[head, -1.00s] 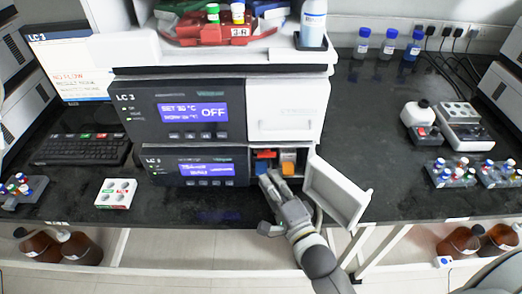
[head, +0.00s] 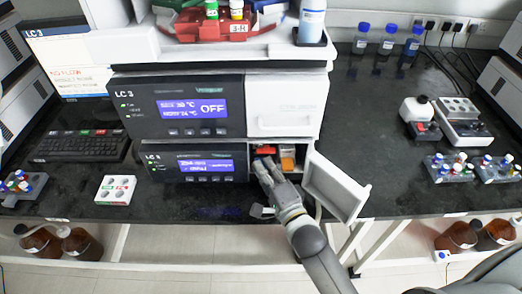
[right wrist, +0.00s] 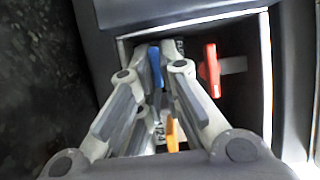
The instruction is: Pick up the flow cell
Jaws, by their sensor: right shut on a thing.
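My right gripper (head: 263,171) reaches into the open lower compartment (head: 308,150) of the LC 3 stack. In the right wrist view its fingers (right wrist: 160,72) are closed around a small piece with a blue part (right wrist: 156,66), which I take to be the flow cell. Most of this piece is hidden by the fingers. A red piece (right wrist: 211,70) stands to the right of the fingers, apart from them. An orange piece (right wrist: 172,135) shows low between the finger links. In the head view the red piece (head: 264,151) and orange piece (head: 287,153) sit inside the compartment. My left gripper is out of view.
The compartment door (head: 337,187) hangs open to the right, close to my right arm. The upper LC 3 module (head: 185,112) is just above. The dark bench (head: 385,165) is clear right of the door.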

